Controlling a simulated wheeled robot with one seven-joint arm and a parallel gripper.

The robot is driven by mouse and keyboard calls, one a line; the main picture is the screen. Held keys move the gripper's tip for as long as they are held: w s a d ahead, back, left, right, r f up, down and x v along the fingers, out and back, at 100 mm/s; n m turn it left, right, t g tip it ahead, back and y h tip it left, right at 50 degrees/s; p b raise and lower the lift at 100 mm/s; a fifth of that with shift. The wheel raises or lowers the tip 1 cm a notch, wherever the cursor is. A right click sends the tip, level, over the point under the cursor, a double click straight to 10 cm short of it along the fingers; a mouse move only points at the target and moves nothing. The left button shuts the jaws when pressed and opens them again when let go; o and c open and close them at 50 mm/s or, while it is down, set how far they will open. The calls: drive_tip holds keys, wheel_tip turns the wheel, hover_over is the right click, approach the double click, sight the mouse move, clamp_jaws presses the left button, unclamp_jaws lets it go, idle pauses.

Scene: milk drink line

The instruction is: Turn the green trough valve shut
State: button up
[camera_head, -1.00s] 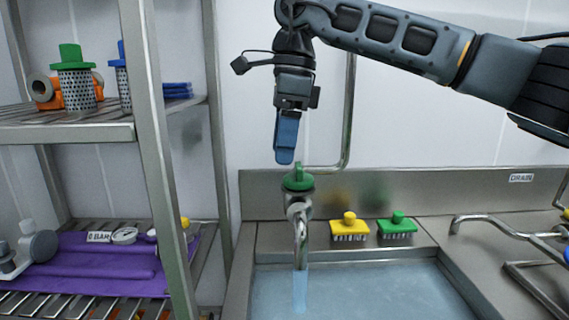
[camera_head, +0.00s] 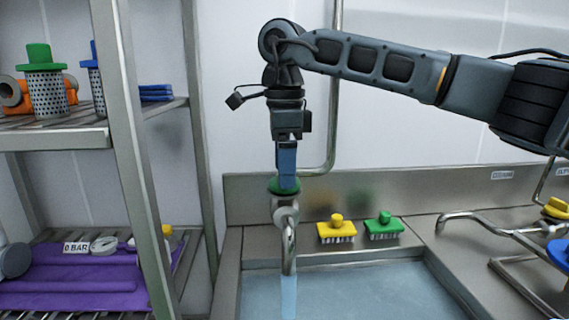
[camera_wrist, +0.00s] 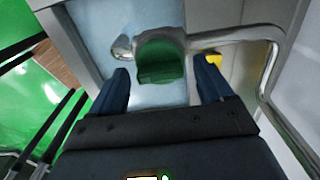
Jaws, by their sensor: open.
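The green trough valve (camera_head: 284,186) sits on top of the metal spout (camera_head: 288,225) at the back left of the trough. Water runs from the spout into the trough (camera_head: 350,290). My gripper (camera_head: 286,180) points straight down at the valve, and its fingers hide most of the handle in the head view. In the wrist view the green valve handle (camera_wrist: 161,62) lies between and just beyond the two open blue fingers of my gripper (camera_wrist: 165,85). A gap shows on each side of the handle.
A yellow brush (camera_head: 337,231) and a green brush (camera_head: 384,228) stand on the ledge right of the spout. A bent pipe (camera_head: 331,120) rises close behind my gripper. A metal shelf rack (camera_head: 135,150) stands to the left. Another tap (camera_head: 490,222) is at the right.

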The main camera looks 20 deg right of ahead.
drive_tip(key=shift+c, duration=0.5)
drive_tip(key=c, duration=0.9)
drive_tip(key=shift+c, duration=0.2)
drive_tip(key=shift+m, duration=0.4)
drive_tip(key=m, duration=0.3)
drive_tip(key=shift+m, duration=0.4)
drive_tip(key=m, duration=0.4)
drive_tip(key=shift+m, duration=0.3)
drive_tip(key=m, duration=0.4)
drive_tip(key=shift+b, duration=0.4)
drive_tip(key=m, duration=0.4)
drive_tip(key=shift+m+b, duration=0.3)
